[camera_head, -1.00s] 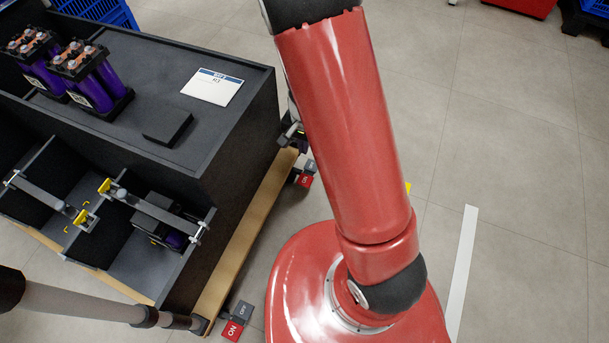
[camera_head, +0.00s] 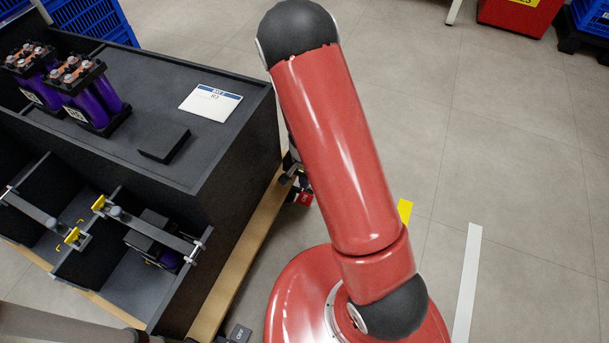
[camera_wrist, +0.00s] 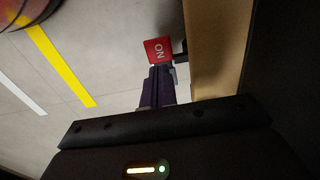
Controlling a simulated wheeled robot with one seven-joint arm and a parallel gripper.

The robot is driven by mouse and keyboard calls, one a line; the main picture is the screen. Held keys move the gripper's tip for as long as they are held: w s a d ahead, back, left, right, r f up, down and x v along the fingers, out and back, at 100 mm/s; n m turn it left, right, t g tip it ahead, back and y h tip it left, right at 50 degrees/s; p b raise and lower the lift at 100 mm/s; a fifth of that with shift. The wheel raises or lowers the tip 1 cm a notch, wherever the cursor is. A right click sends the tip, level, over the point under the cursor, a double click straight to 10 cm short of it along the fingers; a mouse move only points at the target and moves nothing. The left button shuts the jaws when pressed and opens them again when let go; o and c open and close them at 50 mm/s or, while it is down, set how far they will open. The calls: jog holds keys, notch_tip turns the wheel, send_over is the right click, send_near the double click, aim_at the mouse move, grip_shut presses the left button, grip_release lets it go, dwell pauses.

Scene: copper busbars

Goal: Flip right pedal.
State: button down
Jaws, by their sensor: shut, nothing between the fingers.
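A rocker pedal with a red ON face (camera_head: 304,198) sits low at the far end of the cabinet's wooden base; the arm partly covers it. In the wrist view its red ON face (camera_wrist: 158,50) lies right at my fingertips. Its grey half is hidden there. My gripper (camera_wrist: 157,71) is shut and empty, with its tips at or very near the lower edge of the red face; I cannot tell whether they touch. In the head view my gripper (camera_head: 299,178) shows just above the pedal. A second pedal's grey OFF face (camera_head: 239,333) shows at the bottom edge.
The dark cabinet (camera_head: 235,150) with its wooden base edge (camera_head: 235,255) stands close beside my gripper. Purple battery modules (camera_head: 88,95), a white card (camera_head: 211,102) and a black block (camera_head: 164,144) are on its top.

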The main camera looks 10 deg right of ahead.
aim_at(304, 200)
notch_tip(304, 200, down, 7)
jog(key=shift+r+b, duration=0.1)
jog(key=shift+b, duration=0.65)
jog(key=shift+s+a+f+b, duration=0.15)
jog(key=shift+s+f+b, duration=0.05)
jog(key=shift+f+b, duration=0.4)
jog(key=shift+s, duration=0.15)
notch_tip(304, 200, up, 15)
jog(key=p, duration=0.6)
